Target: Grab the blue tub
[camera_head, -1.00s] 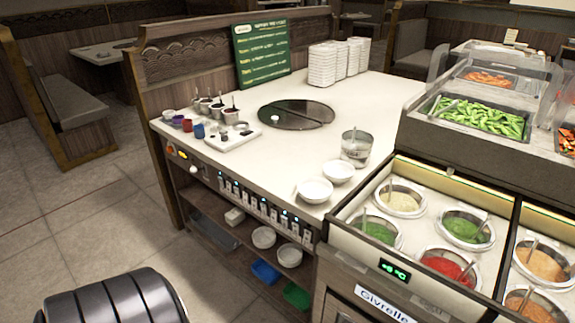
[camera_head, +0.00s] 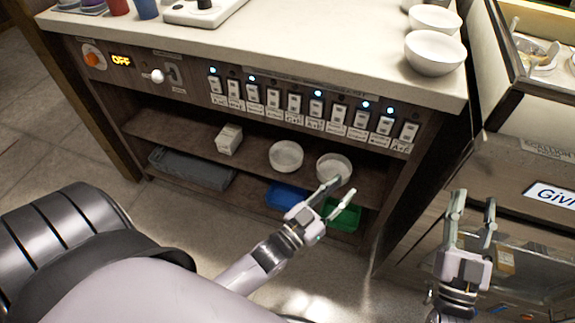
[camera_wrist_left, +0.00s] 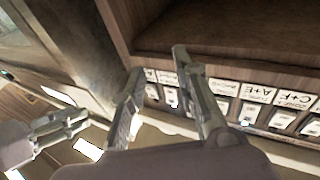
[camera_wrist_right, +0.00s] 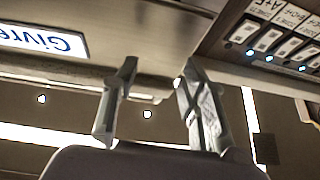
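The blue tub (camera_head: 284,194) sits on the lower shelf under the counter in the head view, partly hidden by my left gripper. A green tub (camera_head: 343,213) is to its right, also partly covered. My left gripper (camera_head: 340,194) is open and empty, in front of the shelves, its fingertips over the green tub and a white bowl in the picture. Its fingers (camera_wrist_left: 158,65) are apart in the left wrist view. My right gripper (camera_head: 473,206) is open and empty, before the cabinet at right. Its fingers (camera_wrist_right: 160,68) are spread in the right wrist view. Neither wrist view shows the blue tub.
White bowls (camera_head: 286,156) and a small white box (camera_head: 229,139) stand on the upper shelf (camera_head: 180,136). A grey tray (camera_head: 192,169) lies on the lower shelf, left. The switch panel (camera_head: 300,107) is above. A blue cup (camera_head: 146,9) stands on the counter.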

